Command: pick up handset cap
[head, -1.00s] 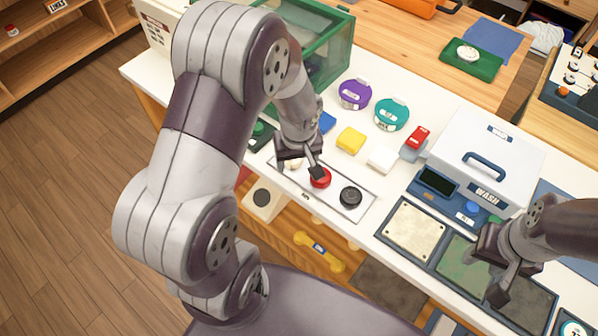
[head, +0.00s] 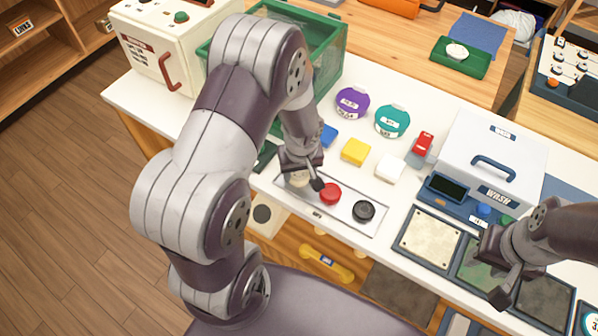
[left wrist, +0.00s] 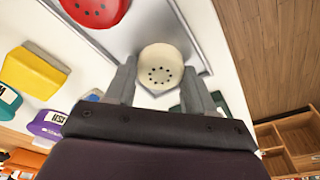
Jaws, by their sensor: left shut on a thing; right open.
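A cream round cap (left wrist: 160,66) with small dark holes is between the fingers of my left gripper (left wrist: 158,85) in the left wrist view. In the head view, my left gripper (head: 304,180) is low over the left end of a pale tray (head: 346,218), shut on this cream cap (head: 297,181), which is partly hidden by the fingers. A red cap (head: 330,193) and a black cap (head: 363,211) sit to its right on the tray. The red cap also shows at the top of the left wrist view (left wrist: 95,8). My right gripper (head: 492,275) is open and empty over the panels at right.
Yellow (head: 355,151) and white (head: 389,168) blocks, a purple tub (head: 351,102) and a teal tub (head: 391,121) stand behind the tray. A green-framed clear bin (head: 325,60) is behind my left arm. A white wash box (head: 488,150) stands at right.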

